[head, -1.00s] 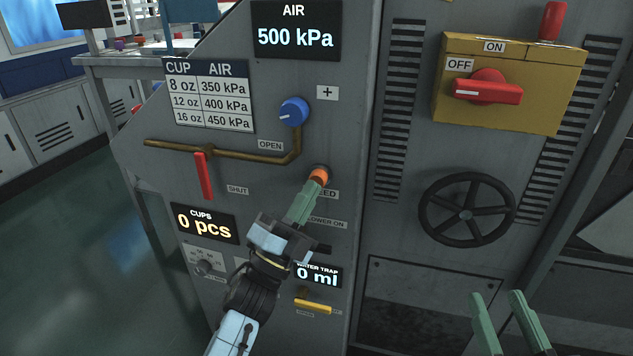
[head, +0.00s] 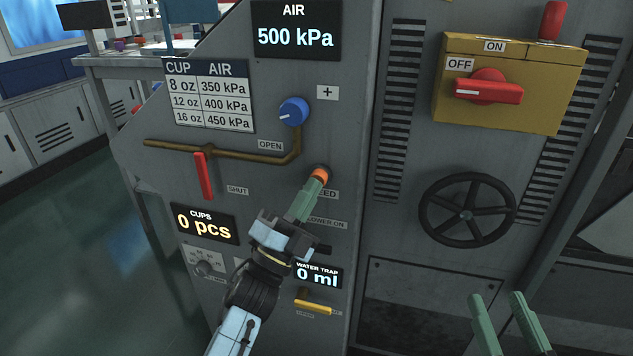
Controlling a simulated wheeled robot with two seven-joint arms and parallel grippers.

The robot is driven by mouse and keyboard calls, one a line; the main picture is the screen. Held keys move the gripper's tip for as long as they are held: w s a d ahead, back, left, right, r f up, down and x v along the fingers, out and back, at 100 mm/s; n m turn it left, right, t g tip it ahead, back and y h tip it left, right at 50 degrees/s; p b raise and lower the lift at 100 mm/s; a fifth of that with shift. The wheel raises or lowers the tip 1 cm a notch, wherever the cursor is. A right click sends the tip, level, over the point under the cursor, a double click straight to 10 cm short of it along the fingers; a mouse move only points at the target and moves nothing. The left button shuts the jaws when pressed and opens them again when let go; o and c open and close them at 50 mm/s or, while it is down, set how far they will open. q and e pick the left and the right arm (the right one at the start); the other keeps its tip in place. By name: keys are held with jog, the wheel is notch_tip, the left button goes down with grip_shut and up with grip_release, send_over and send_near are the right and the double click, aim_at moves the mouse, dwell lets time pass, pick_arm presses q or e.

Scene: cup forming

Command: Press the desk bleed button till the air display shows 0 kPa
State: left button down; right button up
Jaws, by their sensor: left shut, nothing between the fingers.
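The air display (head: 296,32) at the top of the grey panel reads 500 kPa. The orange bleed button (head: 320,174) sits on the panel below the blue knob. Its label is partly covered by my gripper, with "EED" showing. My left gripper (head: 318,181) is shut and empty, its green fingertips at the lower edge of the button. I cannot tell whether they touch it or whether the button is pushed in. My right gripper (head: 497,300) shows at the bottom right, its two green fingers apart with nothing between them.
A blue knob (head: 293,111) and a brass pipe (head: 235,154) with a red lever (head: 204,176) are nearby on the panel. The cups display (head: 204,223) reads 0 pcs; the water trap display (head: 318,276) reads 0 ml. A black handwheel (head: 467,210) and red switch (head: 488,88) are to the right.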

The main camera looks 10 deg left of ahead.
pick_arm(q)
jog(key=shift+w, duration=0.15)
dwell(0.5)
jog(key=shift+s+p, duration=0.4)
jog(key=shift+s, duration=0.55)
jog(key=s+p, duration=0.2)
jog(key=s, duration=0.3)
jog(key=shift+a, duration=0.15)
dwell(0.3)
